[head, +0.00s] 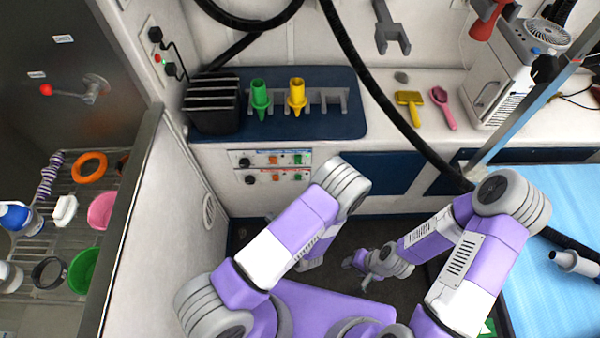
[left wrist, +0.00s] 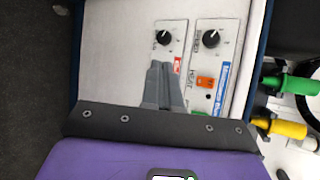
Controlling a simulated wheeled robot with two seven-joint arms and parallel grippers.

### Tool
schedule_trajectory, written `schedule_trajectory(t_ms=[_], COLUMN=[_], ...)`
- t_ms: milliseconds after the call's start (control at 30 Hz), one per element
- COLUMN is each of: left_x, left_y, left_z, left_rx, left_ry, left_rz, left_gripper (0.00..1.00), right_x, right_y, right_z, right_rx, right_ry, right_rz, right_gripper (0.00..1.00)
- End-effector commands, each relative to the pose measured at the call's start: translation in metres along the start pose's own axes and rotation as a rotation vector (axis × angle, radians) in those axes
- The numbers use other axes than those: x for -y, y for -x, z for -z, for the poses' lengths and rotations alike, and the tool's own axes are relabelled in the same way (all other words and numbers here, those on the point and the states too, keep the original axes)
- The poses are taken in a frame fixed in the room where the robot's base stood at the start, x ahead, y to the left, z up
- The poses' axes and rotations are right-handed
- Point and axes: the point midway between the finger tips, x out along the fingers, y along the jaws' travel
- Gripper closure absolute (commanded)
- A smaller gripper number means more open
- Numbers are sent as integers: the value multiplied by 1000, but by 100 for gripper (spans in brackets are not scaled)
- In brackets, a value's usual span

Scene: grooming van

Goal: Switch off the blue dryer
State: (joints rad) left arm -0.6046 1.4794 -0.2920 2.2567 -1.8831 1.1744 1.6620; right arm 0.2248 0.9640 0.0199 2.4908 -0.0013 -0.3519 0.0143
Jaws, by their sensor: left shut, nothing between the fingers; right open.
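The dryer panel with the blue label (head: 257,153) is the upper of two white panels on the cabinet front. It has a black knob (left wrist: 211,38), an orange switch (left wrist: 205,82) marked HEAT and a green switch (head: 297,159). Below it is the red-labelled panel (head: 287,171), with a similar knob and switches. In the left wrist view my left gripper (left wrist: 163,68) is shut and empty, its fingers overlapping the red-labelled panel and hiding its switches. I cannot tell if it touches. In the head view my arm mostly hides it. My right gripper (head: 364,279) is open and low, near the floor.
A blue mat with a green nozzle (head: 260,97) and a yellow nozzle (head: 297,94) lies on the counter above the panels. A black hose (head: 370,90) hangs to the right of them. A blue-topped table (head: 560,200) stands at right. A white partition (head: 165,220) is at left.

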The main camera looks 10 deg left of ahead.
Motion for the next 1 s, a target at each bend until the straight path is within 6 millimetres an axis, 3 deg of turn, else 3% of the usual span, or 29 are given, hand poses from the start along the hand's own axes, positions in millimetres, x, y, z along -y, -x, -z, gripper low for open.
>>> schedule_trajectory(t_ms=[133,300,767,1000], left_x=[32,48,53,64], left_y=[5,22,26,1], left_z=[49,81,88,102], left_rx=[-273,-479,-524,-523], left_ry=[58,116,134,137], left_rz=[276,399,419,421], left_gripper=[100,100,100,100], right_x=[-4,-5,-5,-8], right_y=[-10,-13,-14,-21], right_z=[0,0,0,1], right_rx=[0,0,0,0], right_ry=[0,0,0,0], right_rz=[0,0,0,0], right_gripper=[57,57,57,57])
